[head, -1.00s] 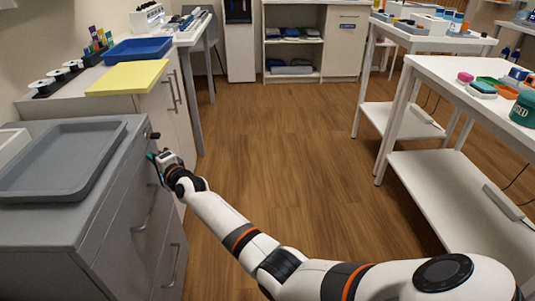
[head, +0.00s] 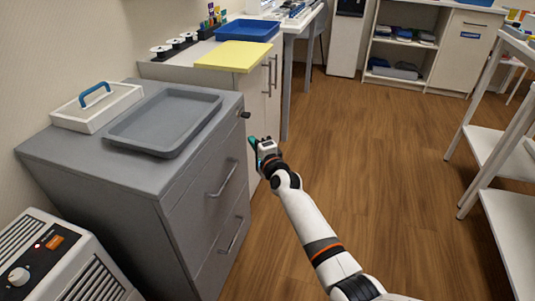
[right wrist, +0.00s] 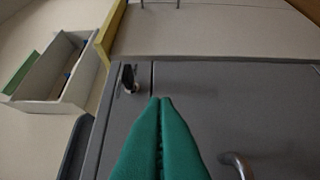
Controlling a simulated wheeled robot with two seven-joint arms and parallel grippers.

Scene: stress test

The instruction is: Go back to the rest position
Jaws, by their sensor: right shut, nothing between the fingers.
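My right gripper (head: 254,146) is in front of the grey drawer cabinet (head: 190,195), near its upper right corner. Its teal fingers are together with nothing between them; they also show in the right wrist view (right wrist: 160,105), pointing at the cabinet's grey front. A small black lock or key (head: 245,114) sits on that front, just above the gripper in the head view. A drawer handle (head: 222,178) is below and left of the gripper. Whether the fingers touch the cabinet I cannot tell. My left gripper is not in view.
A grey tray (head: 150,148) and a white box with a blue handle (head: 84,121) stand on the cabinet. A white heater-like unit (head: 60,262) is at the lower left. A yellow board (head: 232,57) lies behind. White shelved tables (head: 505,190) stand right; the wooden floor between is clear.

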